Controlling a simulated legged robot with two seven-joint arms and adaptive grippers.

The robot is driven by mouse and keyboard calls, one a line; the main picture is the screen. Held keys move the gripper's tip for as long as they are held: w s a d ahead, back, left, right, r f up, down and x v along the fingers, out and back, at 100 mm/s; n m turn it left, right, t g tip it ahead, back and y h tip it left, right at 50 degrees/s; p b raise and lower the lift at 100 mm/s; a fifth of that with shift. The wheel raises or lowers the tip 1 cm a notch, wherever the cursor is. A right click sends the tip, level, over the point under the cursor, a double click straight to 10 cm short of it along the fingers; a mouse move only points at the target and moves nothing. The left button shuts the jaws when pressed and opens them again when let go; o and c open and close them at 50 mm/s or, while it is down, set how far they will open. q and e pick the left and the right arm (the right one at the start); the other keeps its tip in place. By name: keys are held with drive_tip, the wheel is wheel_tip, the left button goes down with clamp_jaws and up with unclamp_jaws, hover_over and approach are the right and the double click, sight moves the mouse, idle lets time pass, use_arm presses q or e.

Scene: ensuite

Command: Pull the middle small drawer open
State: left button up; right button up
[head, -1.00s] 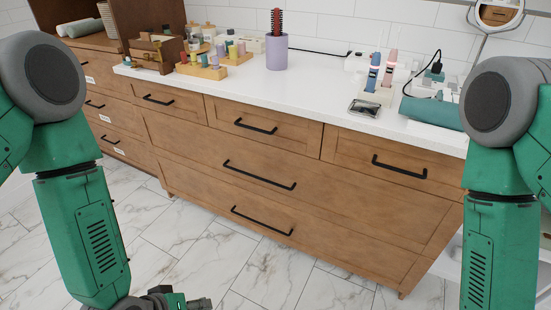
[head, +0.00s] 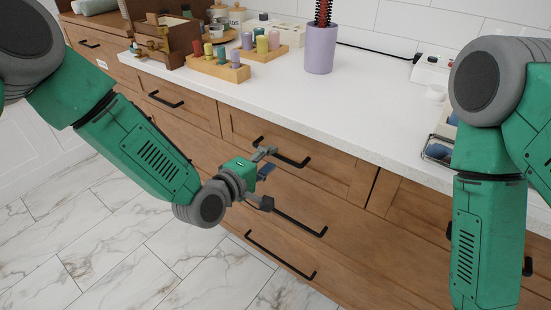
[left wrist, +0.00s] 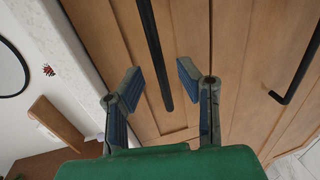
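The middle small drawer (head: 335,177) is a shut wooden front under the white countertop in the head view. Its black bar handle (head: 292,156) is partly hidden by my left gripper. My left gripper (head: 265,160) is at the handle's left part, in front of the drawer. In the left wrist view, the gripper (left wrist: 160,77) is open with its fingers spread, and the black handle (left wrist: 153,45) runs between them in the picture. I cannot tell whether the fingers reach around the handle or touch it. My right gripper is out of view.
The left small drawer (head: 190,108) and wide lower drawers with black handles are shut. The countertop (head: 255,100) carries a purple cup (head: 320,48) with a brush and wooden trays of bottles. Marble floor (head: 110,230) is open at the left.

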sight(276, 156)
use_arm(q)
drive_tip(key=shift+x, duration=1.2)
drive_tip(key=shift+w+d+f, duration=0.1)
drive_tip(key=shift+w+d, duration=0.15)
drive_tip(key=shift+d, duration=0.05)
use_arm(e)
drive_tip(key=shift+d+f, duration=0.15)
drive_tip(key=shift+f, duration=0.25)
use_arm(q)
clamp_jaws()
drive_tip(key=shift+a, duration=0.1)
drive_tip(key=shift+s, duration=0.1)
